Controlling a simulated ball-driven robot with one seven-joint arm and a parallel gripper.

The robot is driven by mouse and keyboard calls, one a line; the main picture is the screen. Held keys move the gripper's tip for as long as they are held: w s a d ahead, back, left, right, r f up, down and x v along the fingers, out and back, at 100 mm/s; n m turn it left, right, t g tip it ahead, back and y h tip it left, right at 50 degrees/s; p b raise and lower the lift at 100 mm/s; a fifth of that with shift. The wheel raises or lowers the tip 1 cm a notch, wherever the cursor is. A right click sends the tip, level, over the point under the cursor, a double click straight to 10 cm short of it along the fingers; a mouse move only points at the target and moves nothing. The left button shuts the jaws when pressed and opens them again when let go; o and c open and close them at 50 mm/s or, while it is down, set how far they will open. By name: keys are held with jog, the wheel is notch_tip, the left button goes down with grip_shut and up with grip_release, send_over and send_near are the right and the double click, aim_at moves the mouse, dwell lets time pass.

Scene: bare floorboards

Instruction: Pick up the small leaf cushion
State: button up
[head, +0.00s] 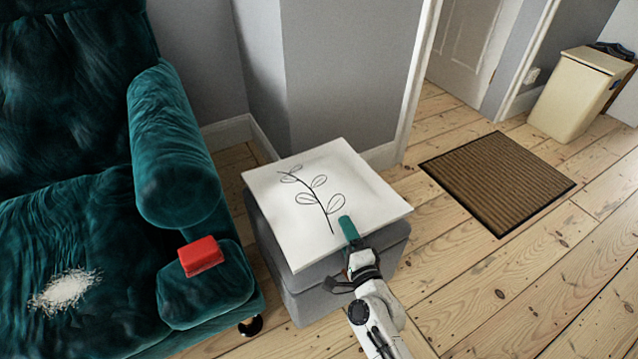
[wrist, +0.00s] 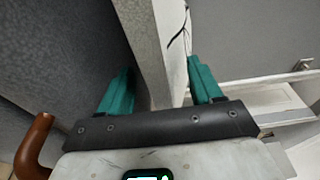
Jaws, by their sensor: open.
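The leaf cushion (head: 365,195) is white and flat, with a dark leaf sprig drawn on it. It lies on a grey block-like stool (head: 300,300) and overhangs its front edge. In the head view my gripper (head: 348,238) is at the cushion's front right edge, with one teal finger over the top face. In the wrist view the cushion's edge (wrist: 147,45) runs between the two teal fingers of my open gripper (wrist: 162,84), one on each side. The lower finger is hidden in the head view. I cannot tell whether either finger touches the cushion.
A brown doormat (head: 498,180) and a cream bin (head: 578,95) are at the right. Bare floorboards (head: 500,290) are clear at front right.

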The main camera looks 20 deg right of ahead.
jog(key=shift+w, duration=0.2)
jog(key=c, duration=1.2)
jog(key=shift+r, duration=0.1)
grip_shut()
jog(key=shift+r, duration=0.1)
